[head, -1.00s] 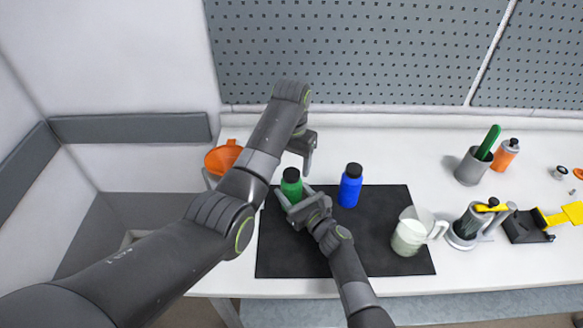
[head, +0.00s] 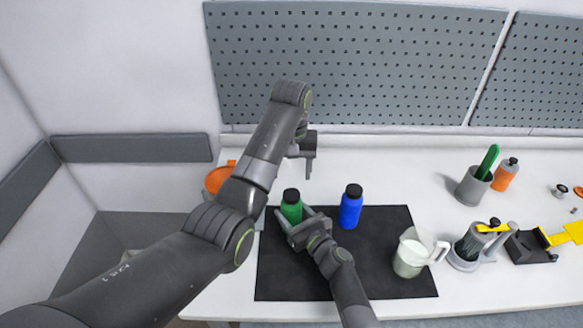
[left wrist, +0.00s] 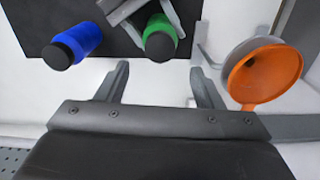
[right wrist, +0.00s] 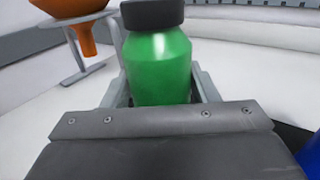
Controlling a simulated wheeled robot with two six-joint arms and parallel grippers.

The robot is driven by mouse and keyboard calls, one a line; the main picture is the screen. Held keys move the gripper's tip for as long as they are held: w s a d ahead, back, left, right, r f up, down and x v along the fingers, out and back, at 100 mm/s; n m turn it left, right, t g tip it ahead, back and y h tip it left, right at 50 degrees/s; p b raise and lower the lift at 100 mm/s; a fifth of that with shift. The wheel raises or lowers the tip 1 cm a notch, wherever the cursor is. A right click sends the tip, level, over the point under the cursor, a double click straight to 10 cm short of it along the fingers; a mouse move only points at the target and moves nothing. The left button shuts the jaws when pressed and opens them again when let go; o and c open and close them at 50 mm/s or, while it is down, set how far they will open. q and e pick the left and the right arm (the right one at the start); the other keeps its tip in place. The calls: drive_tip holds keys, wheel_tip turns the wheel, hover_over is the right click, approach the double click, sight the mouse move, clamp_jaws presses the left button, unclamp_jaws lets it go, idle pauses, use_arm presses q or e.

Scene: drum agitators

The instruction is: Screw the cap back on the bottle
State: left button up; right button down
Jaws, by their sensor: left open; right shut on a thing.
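A green bottle (head: 291,211) with a black cap (head: 291,195) stands upright on the black mat (head: 285,282). The cap sits on top of the bottle; how tight it is I cannot tell. My right gripper (head: 296,226) is shut on the green bottle's body, which also shows between its fingers in the right wrist view (right wrist: 160,72). My left gripper (head: 309,164) is open and empty, beyond the green bottle in the head view. In the left wrist view the green bottle (left wrist: 180,27) and its cap (left wrist: 159,46) lie just past the open fingertips (left wrist: 160,70).
A blue bottle (head: 350,211) with a black cap stands right of the green one. An orange funnel (head: 219,178) in a stand is at the left, partly behind my left arm. A white-filled jug (head: 409,262) is on the mat's right. Holders and tools stand farther right.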

sight(291, 194)
use_arm(q)
drive_tip(key=shift+r+n, duration=0.25)
drive_tip(key=shift+n, duration=0.15)
drive_tip(key=shift+f, duration=0.1)
drive_tip(key=shift+f, duration=3.95)
drive_tip(key=shift+c, duration=0.3)
drive_tip(key=c, duration=1)
drive_tip(key=o, duration=1.2)
drive_tip(key=shift+r, duration=0.15)
